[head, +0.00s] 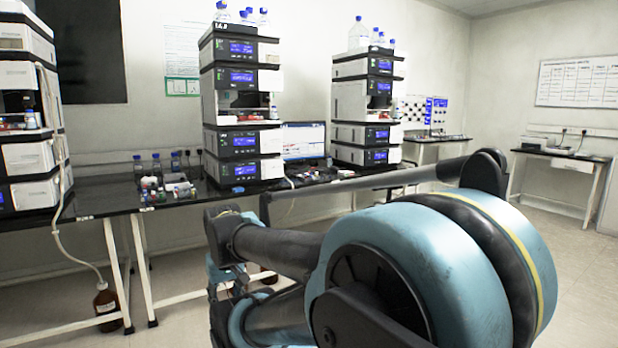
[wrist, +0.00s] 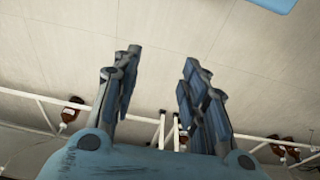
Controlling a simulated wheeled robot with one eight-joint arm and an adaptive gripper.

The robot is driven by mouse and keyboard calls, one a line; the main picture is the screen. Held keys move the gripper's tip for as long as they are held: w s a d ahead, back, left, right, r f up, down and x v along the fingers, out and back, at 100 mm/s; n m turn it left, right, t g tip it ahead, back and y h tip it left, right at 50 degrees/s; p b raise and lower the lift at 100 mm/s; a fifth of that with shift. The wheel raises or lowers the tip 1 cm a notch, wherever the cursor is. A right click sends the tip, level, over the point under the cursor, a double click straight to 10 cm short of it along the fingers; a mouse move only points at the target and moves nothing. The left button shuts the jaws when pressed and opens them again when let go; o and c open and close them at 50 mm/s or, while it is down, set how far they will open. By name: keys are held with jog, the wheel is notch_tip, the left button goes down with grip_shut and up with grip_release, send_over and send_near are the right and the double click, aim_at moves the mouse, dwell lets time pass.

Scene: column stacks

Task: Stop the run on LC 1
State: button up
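Three column stacks of instruments stand along the black bench. One is at the left edge (head: 32,160), cut off by the frame. A middle stack (head: 243,143) has several lit blue displays and bottles on top. A right stack (head: 367,105) stands beyond the monitor. A small label tops the middle stack, but I cannot read it, and I cannot tell which stack is LC 1. In the wrist view my gripper (wrist: 162,60) is open and empty, its fingers well apart over floor. It touches none of the stacks. I cannot make out its fingers in the head view.
The black bench (head: 108,199) holds small bottles and vials (head: 158,190) and a monitor (head: 304,141). A brown bottle (head: 107,308) stands on the floor below. My arm covers the lower middle of the head view. Floor at the right is clear.

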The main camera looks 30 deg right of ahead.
grip_shut()
dwell(1.3)
